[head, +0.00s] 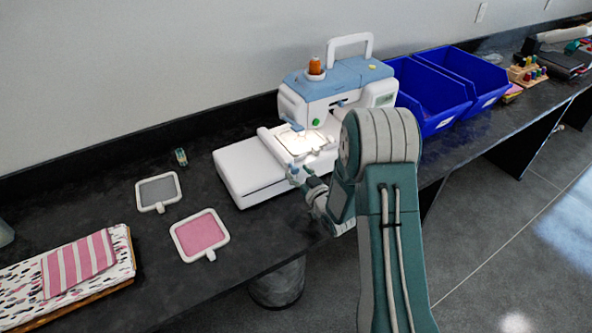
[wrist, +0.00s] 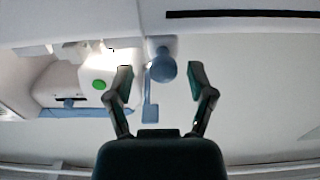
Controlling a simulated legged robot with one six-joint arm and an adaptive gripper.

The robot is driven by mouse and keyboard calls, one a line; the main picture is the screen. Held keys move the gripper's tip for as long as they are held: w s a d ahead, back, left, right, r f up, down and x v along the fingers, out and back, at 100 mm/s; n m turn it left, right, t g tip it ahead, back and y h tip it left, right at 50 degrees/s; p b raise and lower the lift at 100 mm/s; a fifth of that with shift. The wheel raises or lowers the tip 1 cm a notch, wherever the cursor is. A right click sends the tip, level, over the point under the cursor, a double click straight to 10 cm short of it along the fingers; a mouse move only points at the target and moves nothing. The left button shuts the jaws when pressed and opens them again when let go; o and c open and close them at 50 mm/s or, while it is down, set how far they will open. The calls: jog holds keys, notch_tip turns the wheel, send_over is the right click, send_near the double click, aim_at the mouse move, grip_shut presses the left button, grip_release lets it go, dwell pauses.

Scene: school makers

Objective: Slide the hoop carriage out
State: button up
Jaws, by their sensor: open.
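The white and blue sewing machine (head: 335,95) stands against the wall, with a flat white unit (head: 250,168) at its left. A pale hoop frame (head: 303,143) lies under its lit head. My gripper (head: 301,172) is open at the front edge of the machine's bed, below the hoop. In the wrist view, my gripper (wrist: 163,80) has its fingers spread, with a blue round knob (wrist: 163,66) on a white piece appearing between them. I cannot tell whether this piece is the hoop carriage, or whether the fingers touch it. The machine's green button (wrist: 98,84) shows left of the fingers.
A grey hoop (head: 158,191) and a pink hoop (head: 200,235) lie on the dark counter (head: 110,215) at left. Folded fabric (head: 78,262) lies on a board at front left. Blue bins (head: 430,95) stand right of the machine. A thread rack (head: 527,75) is farther right.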

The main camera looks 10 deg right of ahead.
jog(key=shift+w+a, duration=0.4)
jog(key=shift+w, duration=0.2)
grip_shut()
jog(key=shift+d, duration=0.1)
jog(key=s+a, duration=0.2)
jog(key=a, duration=0.6)
jog(key=s+a, duration=0.3)
jog(key=a, duration=0.5)
jog(key=shift+s, duration=0.1)
